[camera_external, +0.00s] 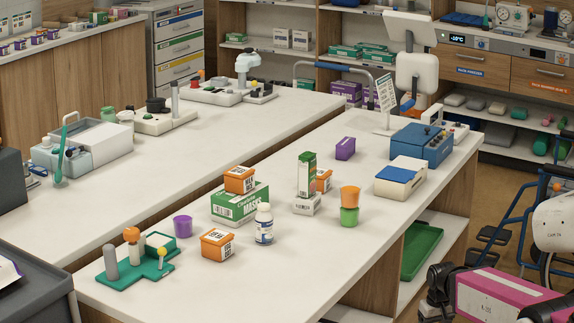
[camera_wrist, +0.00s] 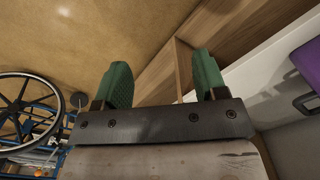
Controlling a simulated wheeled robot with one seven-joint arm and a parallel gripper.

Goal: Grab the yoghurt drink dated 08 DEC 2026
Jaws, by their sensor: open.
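No yoghurt drink dated 08 DEC 2026 can be made out; no printed date is readable in either view. A small white bottle with a blue label (camera_external: 264,226) stands upright on the near counter. A tall green and white carton (camera_external: 306,176) stands on a small white box behind it; I cannot tell whether either is a yoghurt drink. My gripper (camera_wrist: 161,78) shows in the wrist view with its two green fingers apart and nothing between them. It is over the floor beside a wooden cabinet side, away from the bottle and carton.
A blue-framed wheelchair (camera_wrist: 30,115) stands on the floor.

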